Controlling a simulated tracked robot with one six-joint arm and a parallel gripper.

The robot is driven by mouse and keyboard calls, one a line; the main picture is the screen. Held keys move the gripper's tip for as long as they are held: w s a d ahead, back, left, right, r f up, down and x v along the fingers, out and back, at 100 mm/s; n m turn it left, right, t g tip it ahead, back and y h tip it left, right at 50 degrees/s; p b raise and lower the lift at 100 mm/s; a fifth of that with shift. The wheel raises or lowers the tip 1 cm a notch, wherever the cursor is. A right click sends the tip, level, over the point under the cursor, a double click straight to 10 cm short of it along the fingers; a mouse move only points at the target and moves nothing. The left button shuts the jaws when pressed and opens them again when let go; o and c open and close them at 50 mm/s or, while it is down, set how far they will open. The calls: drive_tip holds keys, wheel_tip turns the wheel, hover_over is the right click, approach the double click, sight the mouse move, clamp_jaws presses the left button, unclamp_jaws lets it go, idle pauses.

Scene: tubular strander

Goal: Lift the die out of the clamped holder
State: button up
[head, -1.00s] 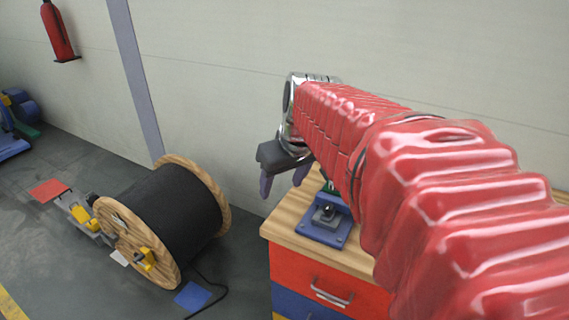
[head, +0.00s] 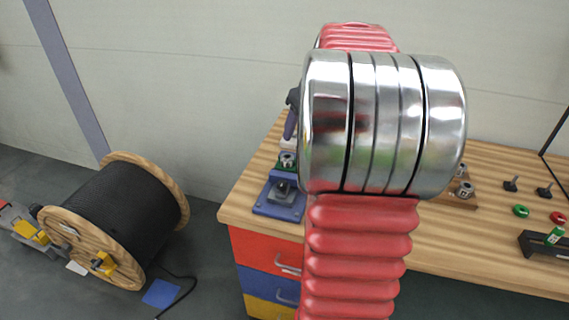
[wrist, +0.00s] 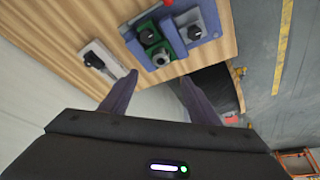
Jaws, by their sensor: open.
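A green holder (wrist: 148,38) with a dark knob stands against a blue fixture (wrist: 207,22) on the wooden bench in the wrist view. A small silver round piece with a dark centre, which looks like the die (wrist: 161,59), sits at the green holder's near end. In the head view the green holder (head: 287,168) shows behind the blue fixture (head: 278,205), partly hidden by my arm. My gripper (wrist: 158,80) is open and empty, its purple fingers pointing toward the holder and apart from it. In the head view my wrist hides most of the gripper.
A white block with a black knob (wrist: 97,61) is left of the holder in the wrist view. The bench (head: 480,225) carries several small parts at right. A cable reel (head: 120,220) stands on the floor at left. A wall rises behind the bench.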

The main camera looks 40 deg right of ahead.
hover_over(288, 157)
drive_tip(key=s, duration=0.2)
wheel_tip(288, 157, down, 8)
drive_tip(key=shift+s+a, duration=0.15)
drive_tip(key=shift+x, duration=2.6)
drive_tip(key=shift+s, duration=0.15)
drive_tip(key=shift+c, duration=0.2)
clamp_jaws()
